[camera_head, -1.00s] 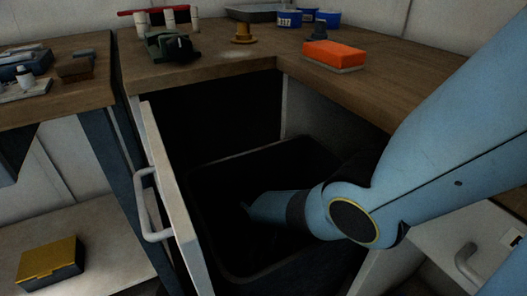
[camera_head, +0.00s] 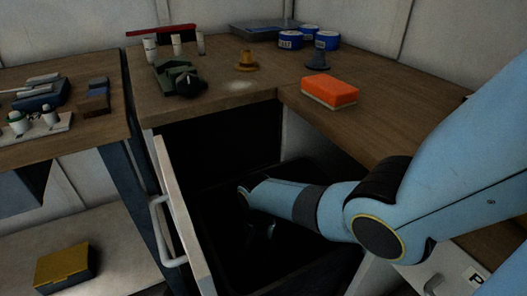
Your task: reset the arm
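My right arm (camera_head: 300,203), light blue with dark joint rings, comes in from the right. It bends at a large joint with a yellow-ringed dark cap and reaches over the open drawer cabinet. Its wrist end is above a black bin (camera_head: 208,240) inside the cabinet. My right gripper (camera_head: 262,234) hangs below the wrist in the dark of the bin; its fingers are too dim to tell whether they are open or shut. I see nothing held in it. My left gripper is not in view.
The white cabinet door (camera_head: 180,215) stands open left of the arm. The wooden counter (camera_head: 390,115) runs close behind the arm, carrying an orange sponge (camera_head: 330,91), a green tool (camera_head: 178,77) and blue tins (camera_head: 291,39). A yellow-lidded box (camera_head: 65,264) is at lower left.

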